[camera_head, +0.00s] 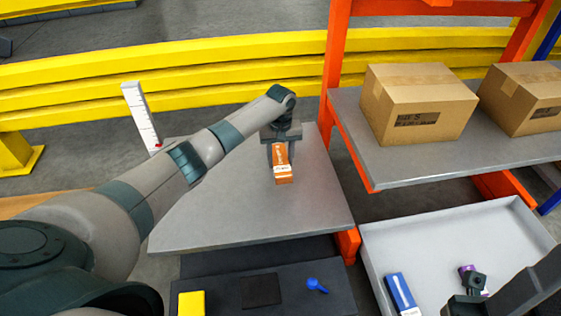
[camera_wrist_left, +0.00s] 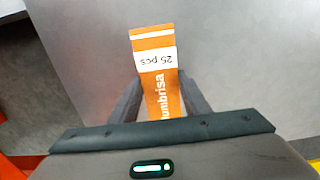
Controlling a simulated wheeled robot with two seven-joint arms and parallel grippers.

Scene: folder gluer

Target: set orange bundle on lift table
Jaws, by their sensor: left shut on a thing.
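The orange bundle (camera_head: 281,163) is a small orange box with a white band and white lettering. My left gripper (camera_head: 279,145) is shut on it, over the grey lift table (camera_head: 230,217). In the left wrist view the bundle (camera_wrist_left: 155,62) lies between the two fingers of my left gripper (camera_wrist_left: 161,95), its label facing the camera. I cannot tell whether the bundle touches the table top or is just above it. My right gripper (camera_head: 473,284) shows at the lower right, over a white tray; its fingers are too small and dark to judge.
The white tray (camera_head: 450,235) holds a blue box (camera_head: 401,294) and a purple item (camera_head: 466,270). An orange-framed shelf (camera_head: 440,160) with cardboard boxes (camera_head: 419,104) stands at the right. Yellow guard rails (camera_head: 220,75) run behind. The table around the bundle is clear.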

